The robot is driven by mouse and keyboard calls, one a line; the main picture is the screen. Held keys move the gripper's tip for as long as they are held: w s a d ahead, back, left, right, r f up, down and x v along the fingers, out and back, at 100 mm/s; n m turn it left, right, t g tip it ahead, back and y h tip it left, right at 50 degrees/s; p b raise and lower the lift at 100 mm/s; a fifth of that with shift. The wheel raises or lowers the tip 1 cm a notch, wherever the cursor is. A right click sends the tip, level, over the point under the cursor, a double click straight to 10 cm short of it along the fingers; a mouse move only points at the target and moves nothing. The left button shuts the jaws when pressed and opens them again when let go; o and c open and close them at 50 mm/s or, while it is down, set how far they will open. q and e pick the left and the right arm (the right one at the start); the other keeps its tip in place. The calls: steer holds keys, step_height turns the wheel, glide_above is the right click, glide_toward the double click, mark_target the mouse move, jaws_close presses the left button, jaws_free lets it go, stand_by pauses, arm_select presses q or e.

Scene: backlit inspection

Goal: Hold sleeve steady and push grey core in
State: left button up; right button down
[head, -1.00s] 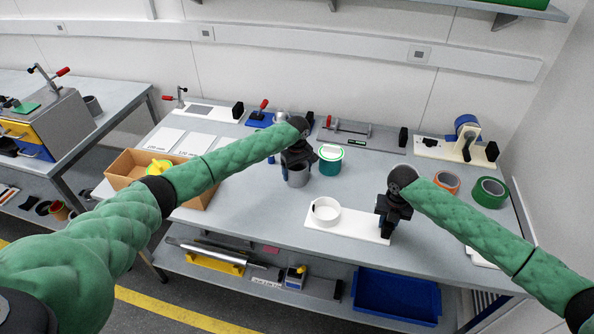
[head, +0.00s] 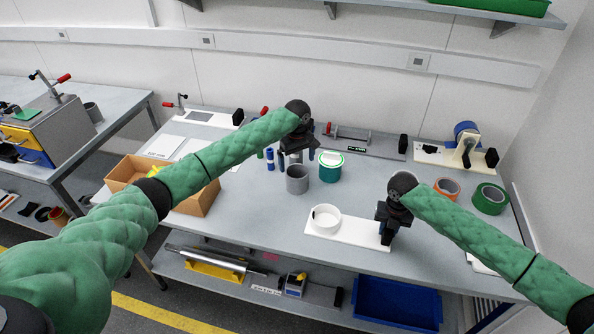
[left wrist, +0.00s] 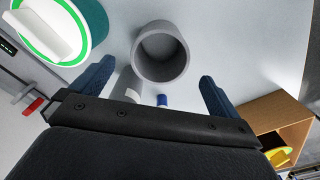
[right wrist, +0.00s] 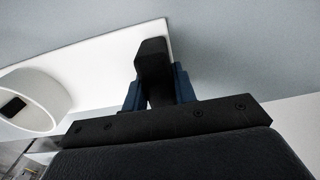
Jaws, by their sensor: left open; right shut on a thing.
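The grey core (head: 297,179) stands on the bench as a hollow upright cylinder; its open end also shows in the left wrist view (left wrist: 162,52). My left gripper (head: 297,152) is open and empty, above and behind the core, apart from it. A white ring, apparently the sleeve (head: 326,220), sits on a white board (head: 350,232) and has a dark patch inside; it also shows in the right wrist view (right wrist: 35,100). My right gripper (head: 387,236) is shut on a black block (right wrist: 152,65) at the board's right end.
A green-and-white roll (head: 331,167) stands right of the core, and small blue cylinders (head: 270,160) left of it. A cardboard box (head: 192,203) is at the left. Orange tape (head: 447,188) and green tape (head: 489,198) lie at the right. Bench between core and board is clear.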

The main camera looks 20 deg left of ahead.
arm_select(q)
steer(key=shift+r, duration=1.6)
steer(key=n, duration=0.9)
glide_toward(297, 175)
steer(key=shift+s+d+f, duration=0.15)
steer(key=shift+s+f, duration=0.45)
steer(key=shift+f, duration=0.5)
steer(key=shift+s+d+f, duration=0.2)
steer(key=shift+s+f, duration=0.45)
steer(key=shift+f, duration=0.45)
steer(key=shift+s+d+f, duration=0.15)
steer(key=shift+s+f, duration=0.45)
steer(key=shift+f, duration=0.5)
steer(key=shift+c, duration=0.2)
steer(key=c, duration=1.1)
steer(key=shift+o, duration=0.2)
